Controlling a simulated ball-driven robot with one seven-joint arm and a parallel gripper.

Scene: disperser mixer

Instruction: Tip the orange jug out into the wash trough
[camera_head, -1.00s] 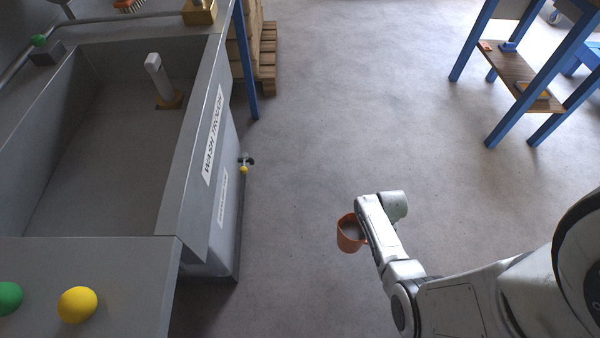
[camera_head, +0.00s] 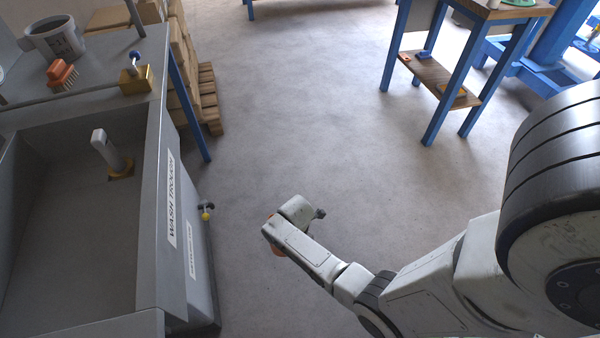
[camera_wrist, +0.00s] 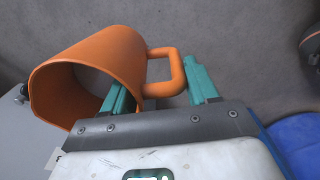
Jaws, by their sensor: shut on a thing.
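The orange jug (camera_wrist: 95,75) fills the left of the wrist view, its mouth facing the lower left. Its handle passes between the teal fingers of my gripper (camera_wrist: 158,82), which is shut on it. What the jug holds is not clear. In the head view only a small part of the jug (camera_head: 277,250) shows past my wrist, over open floor. The wash trough (camera_head: 156,190) is a grey, open basin at the left, labelled on its right side. The jug is to the right of the trough, outside its wall.
A pale upright pipe (camera_head: 107,150) stands inside the trough. A tap with a yellow knob (camera_head: 206,212) juts from its right side. A brush (camera_head: 61,75) and a grey mug-like vessel (camera_head: 57,38) sit behind. A blue-legged bench (camera_head: 440,95) stands at the right. Floor between is clear.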

